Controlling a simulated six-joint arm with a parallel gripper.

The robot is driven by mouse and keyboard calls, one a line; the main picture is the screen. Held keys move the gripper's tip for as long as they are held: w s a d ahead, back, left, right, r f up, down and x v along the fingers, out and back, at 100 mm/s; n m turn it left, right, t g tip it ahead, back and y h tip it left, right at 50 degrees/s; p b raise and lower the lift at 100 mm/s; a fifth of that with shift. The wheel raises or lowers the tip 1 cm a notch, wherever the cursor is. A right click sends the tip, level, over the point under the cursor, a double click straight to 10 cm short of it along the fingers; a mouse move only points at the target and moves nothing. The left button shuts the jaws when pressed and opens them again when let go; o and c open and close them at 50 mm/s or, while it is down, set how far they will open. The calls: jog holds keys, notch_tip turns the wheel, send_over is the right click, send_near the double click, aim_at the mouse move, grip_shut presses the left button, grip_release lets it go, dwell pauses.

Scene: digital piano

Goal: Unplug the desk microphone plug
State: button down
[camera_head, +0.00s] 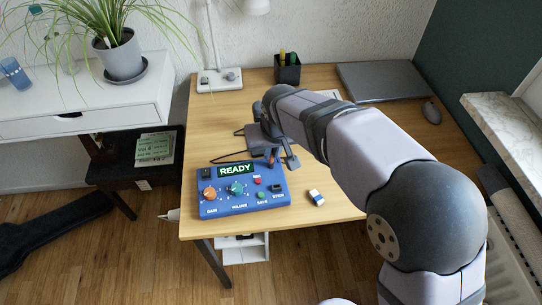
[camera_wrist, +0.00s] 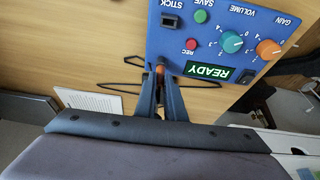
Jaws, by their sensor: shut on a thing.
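The blue control box (camera_head: 243,192) with a lit READY display stands near the front left of the desk; it also shows in the wrist view (camera_wrist: 210,30). My gripper (camera_head: 273,160) is at its back edge. In the wrist view my gripper (camera_wrist: 160,75) is shut on a small orange-tipped plug (camera_wrist: 160,69), beside the box's rear edge. A thin black cable (camera_wrist: 120,84) runs near the fingers. The fingers hide most of the plug, so I cannot tell whether it sits in a socket.
A small white and blue block (camera_head: 316,197) lies right of the box. A pen holder (camera_head: 287,69), a lamp base (camera_head: 219,79), a closed laptop (camera_head: 387,80) and a mouse (camera_head: 432,112) stand farther back. The desk's front edge (camera_head: 275,228) is close to the box.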

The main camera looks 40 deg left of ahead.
jog(key=shift+r+p, duration=1)
jog(key=shift+r, duration=0.15)
dwell(0.5)
jog(key=shift+r+p, duration=2.15)
jog(key=shift+r, duration=0.35)
jog(key=shift+d, duration=0.1)
